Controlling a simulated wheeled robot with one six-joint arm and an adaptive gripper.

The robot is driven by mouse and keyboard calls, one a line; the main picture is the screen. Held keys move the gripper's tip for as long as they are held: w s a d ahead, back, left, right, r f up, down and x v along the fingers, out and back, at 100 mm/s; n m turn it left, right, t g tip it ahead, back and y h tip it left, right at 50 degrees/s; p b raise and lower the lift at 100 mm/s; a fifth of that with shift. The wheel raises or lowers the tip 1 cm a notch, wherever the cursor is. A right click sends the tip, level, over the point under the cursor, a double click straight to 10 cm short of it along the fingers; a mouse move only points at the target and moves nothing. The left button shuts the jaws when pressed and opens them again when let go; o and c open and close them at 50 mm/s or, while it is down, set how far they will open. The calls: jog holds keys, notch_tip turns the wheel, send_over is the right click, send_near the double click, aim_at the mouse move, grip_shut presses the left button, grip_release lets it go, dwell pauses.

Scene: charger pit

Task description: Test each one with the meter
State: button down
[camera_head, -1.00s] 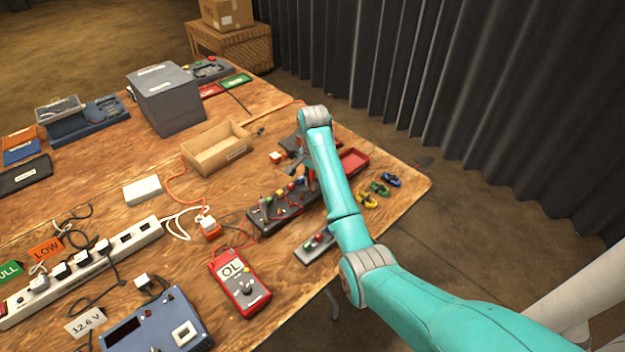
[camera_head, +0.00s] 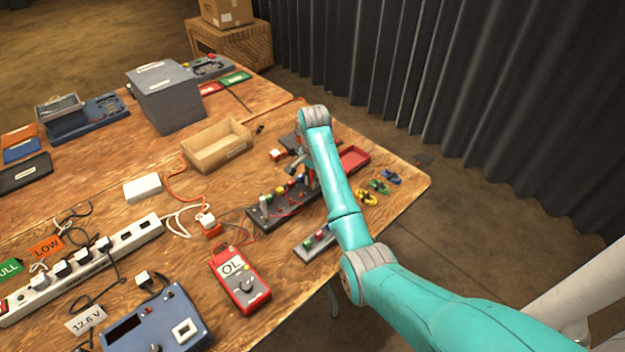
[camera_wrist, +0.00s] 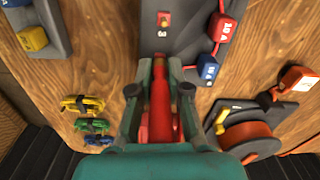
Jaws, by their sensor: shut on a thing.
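My gripper (camera_wrist: 160,78) is shut on a red probe-like piece (camera_wrist: 160,115), pointing toward the dark board (camera_wrist: 172,48). A red spot and the number 3 show on the board just ahead of the tip; I cannot tell whether they touch. A red block (camera_wrist: 222,30) and a blue block (camera_wrist: 207,68) with printed labels sit along the board's right side. In the head view the board (camera_head: 257,220) lies under my arm, bearing several coloured blocks and a red lead. The red meter (camera_head: 240,281) lies left of it, its display reading OL.
A small grey strip (camera_head: 308,255) with coloured pieces lies in front of the board. A red tray (camera_head: 354,158), a wooden box (camera_head: 217,147) and a power strip (camera_head: 80,273) stand around.

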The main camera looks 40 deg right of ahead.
jog(key=shift+f, duration=0.25)
dwell(0.3)
jog(key=c, duration=0.7)
grip_release()
dwell(0.4)
